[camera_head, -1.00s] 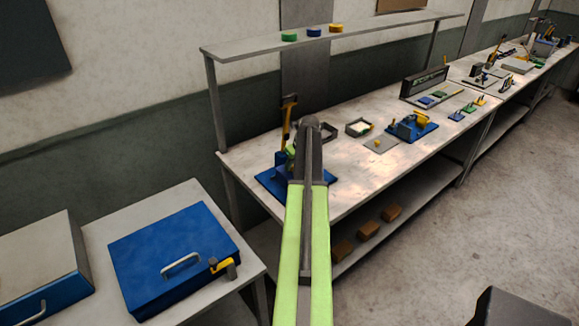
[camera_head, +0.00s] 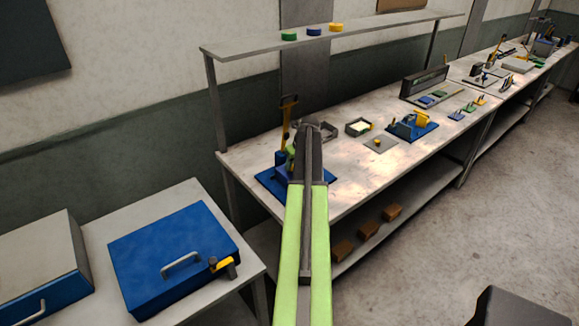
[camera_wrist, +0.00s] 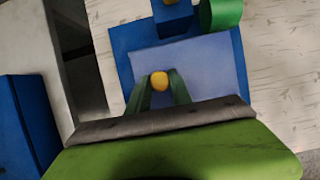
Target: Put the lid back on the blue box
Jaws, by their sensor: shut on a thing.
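In the wrist view, my gripper (camera_wrist: 160,84) has its two green fingers closed on a small yellow knob (camera_wrist: 159,80). The knob stands on a flat, light violet-blue lid (camera_wrist: 210,72), which lies across the picture below the fingers. A darker blue plate (camera_wrist: 122,50) shows past the lid's edges; I cannot tell the gap between them. Which piece is the box under the lid is not clear.
A blue block (camera_wrist: 172,18) and a green cylinder (camera_wrist: 220,13) stand just beyond the lid. A tall yellow post (camera_head: 287,115) rises behind my arm. A blue case with a handle (camera_head: 150,245) lies on the left table. A shelf (camera_head: 380,30) spans above the bench.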

